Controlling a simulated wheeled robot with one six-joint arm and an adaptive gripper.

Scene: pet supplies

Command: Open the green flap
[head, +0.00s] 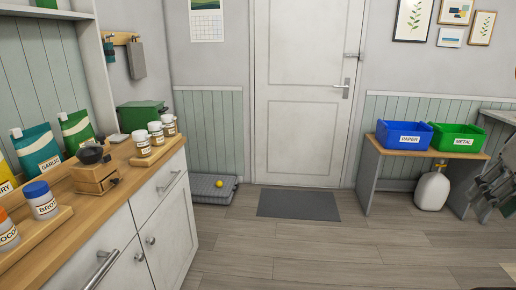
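A green box (142,115) stands at the far end of the wooden counter on the left. Its top is green and looks closed; I cannot tell for sure whether this top is the green flap. Its far side is hidden. Grey jointed parts that look like my gripper (484,195) show at the right edge, partly cut off by the frame. They are far across the room view from the green box and touch nothing that I can make out. I cannot tell whether the fingers are apart or together.
The counter (118,160) holds spice jars (156,134), a small grinder (94,170) and pouches (37,150). A low bench (369,180) at right carries a blue PAPER bin (404,135) and a green METAL bin (458,138). The floor (300,245) is clear around a dark mat (298,205).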

